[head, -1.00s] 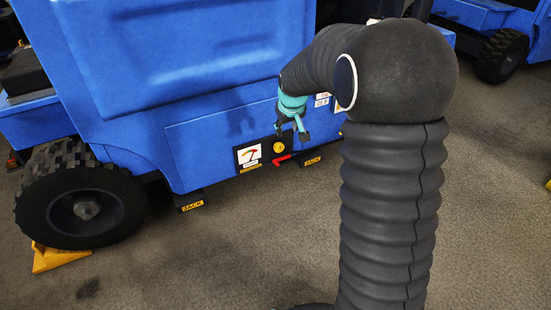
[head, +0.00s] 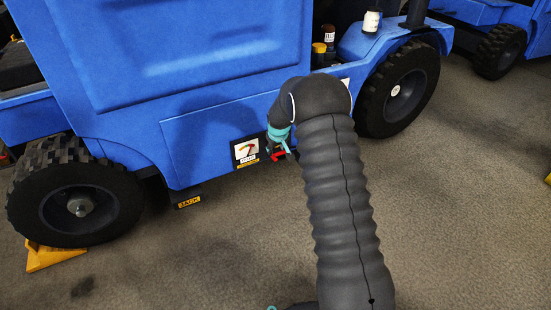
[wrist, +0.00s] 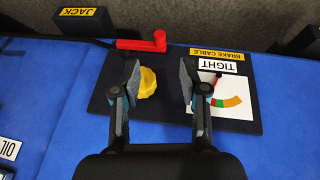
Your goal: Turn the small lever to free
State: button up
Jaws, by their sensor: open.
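The small red lever (wrist: 143,41) has a round end and a short arm and sits at the top edge of a black panel (wrist: 100,98), in the wrist view. In the head view the lever (head: 277,155) shows just below my gripper (head: 281,144). My gripper (wrist: 158,78) is open in front of the panel, its fingertips short of the lever in the picture. A yellow knob (wrist: 149,83) shows between the fingers, nearer the left one. I cannot tell whether a finger touches it. The gauge (wrist: 232,100) beside it carries a TIGHT label (wrist: 217,66) and a BRAKE CABLE label (wrist: 204,54).
The panel is on the side of a blue vehicle (head: 200,60). A yellow JACK label (wrist: 77,12) sits near the lever, with a dark rod between. Wheels stand left (head: 80,200) and right (head: 400,90). A bottle (head: 372,18) stands above the right wheel.

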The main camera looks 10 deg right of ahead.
aim_at(275, 158)
jog(key=x, duration=0.8)
jog(key=shift+w+f+b, duration=0.1)
jog(key=shift+f+b, duration=0.15)
jog(key=shift+b, duration=0.15)
grip_shut()
